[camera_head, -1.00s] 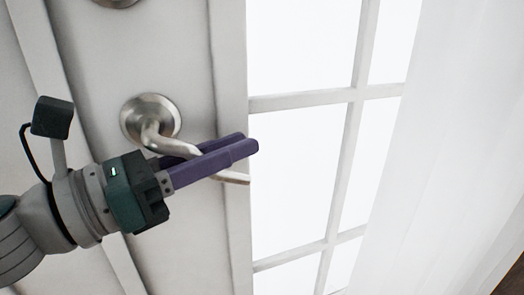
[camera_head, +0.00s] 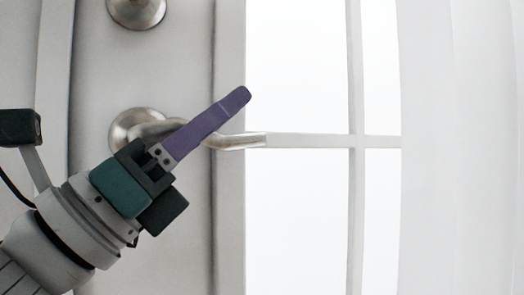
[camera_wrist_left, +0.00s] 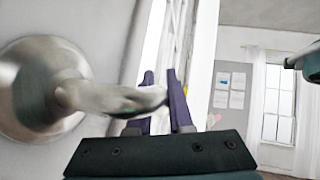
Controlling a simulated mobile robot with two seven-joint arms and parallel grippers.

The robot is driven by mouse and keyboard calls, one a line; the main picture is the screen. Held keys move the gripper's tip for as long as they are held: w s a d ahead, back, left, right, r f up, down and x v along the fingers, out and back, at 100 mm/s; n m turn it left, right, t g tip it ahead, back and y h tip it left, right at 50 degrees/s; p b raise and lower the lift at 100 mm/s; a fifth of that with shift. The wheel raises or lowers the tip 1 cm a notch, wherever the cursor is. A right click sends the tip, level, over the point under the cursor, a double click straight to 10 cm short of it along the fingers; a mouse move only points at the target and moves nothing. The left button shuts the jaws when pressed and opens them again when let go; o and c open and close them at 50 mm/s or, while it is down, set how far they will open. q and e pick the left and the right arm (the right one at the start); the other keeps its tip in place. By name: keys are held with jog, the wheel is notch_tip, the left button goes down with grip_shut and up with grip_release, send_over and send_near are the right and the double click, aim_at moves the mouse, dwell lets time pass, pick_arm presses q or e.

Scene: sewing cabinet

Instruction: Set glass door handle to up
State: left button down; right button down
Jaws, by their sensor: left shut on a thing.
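The glass door handle (camera_head: 240,141) is a silver lever on a round rosette on the white door frame. In the head view the lever runs right from the rosette, roughly level, with its tip over the glass edge. My left gripper (camera_head: 240,96) comes from the lower left, its purple fingers slanting up to the right across the lever. In the left wrist view the lever (camera_wrist_left: 110,98) reaches between the two fingers, and the gripper (camera_wrist_left: 162,82) is shut on it. Part of the lever is hidden behind a finger.
A second round silver fitting (camera_head: 137,10) sits above the handle. Glass panes with white bars (camera_head: 356,190) are to the right, then a pale curtain (camera_head: 460,150). The left wrist view shows papers on a wall (camera_wrist_left: 230,88) and a window (camera_wrist_left: 279,102) farther off.

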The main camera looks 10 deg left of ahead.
pick_arm(q)
jog(key=shift+r, duration=0.1)
dwell(0.3)
jog(key=c, duration=0.8)
grip_release()
jog(key=b+v, duration=0.1)
jog(key=v, duration=0.9)
